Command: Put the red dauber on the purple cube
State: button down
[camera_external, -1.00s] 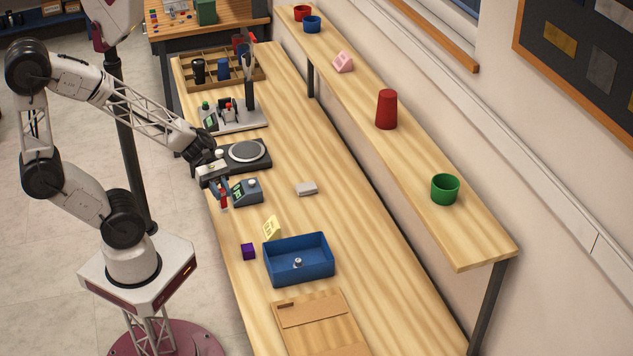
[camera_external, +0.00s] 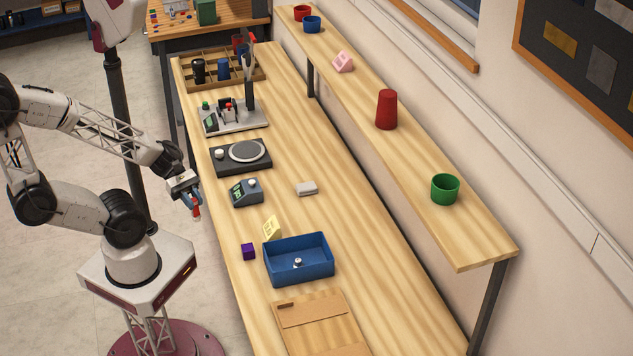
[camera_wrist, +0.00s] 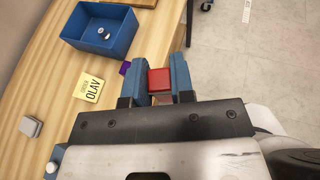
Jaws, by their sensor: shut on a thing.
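My gripper (camera_external: 194,199) is shut on the red dauber (camera_external: 196,212), which hangs below the fingers off the left edge of the bench. In the wrist view the dauber (camera_wrist: 160,80) shows as a red block between the two blue fingers. The purple cube (camera_external: 248,251) sits on the bench near its left edge, left of the blue tray, apart from my gripper. In the wrist view the cube (camera_wrist: 125,68) is partly hidden behind a finger.
A yellow name card (camera_external: 271,227) stands close to the cube, and the blue tray (camera_external: 315,271) is beside it. A small grey device (camera_external: 246,193) and a grey block (camera_external: 307,188) lie farther up the bench. The bench is bare between device and cube.

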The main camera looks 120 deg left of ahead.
aim_at(195, 214)
jog(key=shift+s+d+f, duration=0.15)
jog(key=shift+s+f, duration=0.05)
jog(key=shift+f, duration=2.45)
jog(key=shift+w, duration=0.1)
jog(key=w+a, duration=0.3)
jog(key=w, duration=0.4)
jog(key=w+a+f, duration=0.1)
jog(key=w+a, duration=0.2)
jog(key=w, duration=0.4)
jog(key=shift+w+a+f, duration=0.25)
jog(key=shift+f, duration=1.75)
jog(key=shift+f, duration=0.1)
